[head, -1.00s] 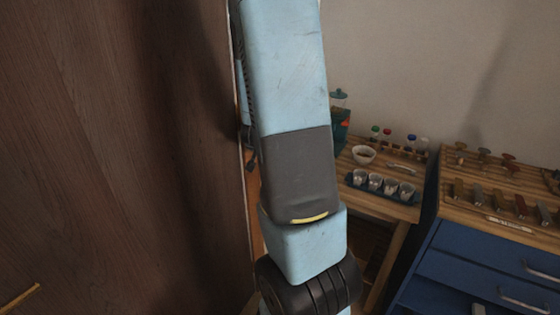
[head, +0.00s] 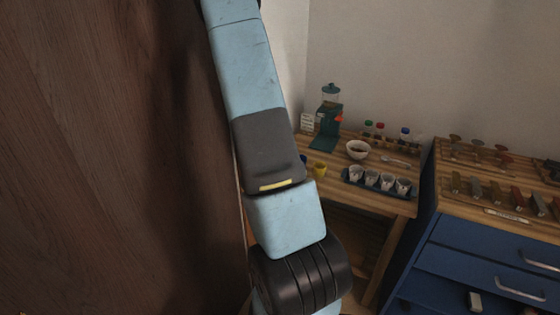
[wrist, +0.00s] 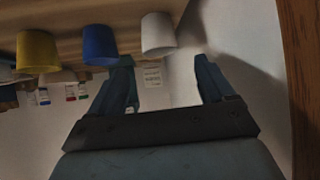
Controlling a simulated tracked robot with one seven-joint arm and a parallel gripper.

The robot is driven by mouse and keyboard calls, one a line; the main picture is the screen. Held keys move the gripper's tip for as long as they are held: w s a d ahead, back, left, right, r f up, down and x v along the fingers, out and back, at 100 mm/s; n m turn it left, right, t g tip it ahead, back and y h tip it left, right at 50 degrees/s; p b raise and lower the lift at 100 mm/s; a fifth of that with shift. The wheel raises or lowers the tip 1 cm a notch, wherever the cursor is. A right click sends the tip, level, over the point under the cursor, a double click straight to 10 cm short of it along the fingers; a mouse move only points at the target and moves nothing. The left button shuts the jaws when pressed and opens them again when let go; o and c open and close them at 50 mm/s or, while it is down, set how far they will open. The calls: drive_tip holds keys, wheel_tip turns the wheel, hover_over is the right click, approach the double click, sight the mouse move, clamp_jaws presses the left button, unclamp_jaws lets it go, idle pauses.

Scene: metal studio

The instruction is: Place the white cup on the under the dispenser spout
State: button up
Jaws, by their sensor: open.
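The white cup (wrist: 158,34) stands on the wooden table top (wrist: 90,14), which shows along the top of the wrist view. A blue cup (wrist: 101,45) and a yellow cup (wrist: 38,51) stand beside it. My gripper (wrist: 165,75) is open and empty, and the white cup appears just beyond the gap between its fingers, not held. In the head view a green dispenser (head: 326,132) with a clear top stands at the table's back left. The yellow cup (head: 320,170) partly shows there. My arm hides the table's left part, the white cup and my gripper.
A bowl (head: 358,150), a dark tray (head: 350,180) of several small cups and coloured-cap bottles (head: 380,130) are on the table. A blue drawer cabinet (head: 440,265) stands at right. A large brown wooden panel (head: 110,150) fills the left.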

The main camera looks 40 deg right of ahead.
drive_tip(key=shift+x, duration=3.65)
drive_tip(key=shift+a+f, duration=0.1)
drive_tip(key=shift+f, duration=0.05)
drive_tip(key=shift+c, duration=0.2)
drive_tip(key=c, duration=1.1)
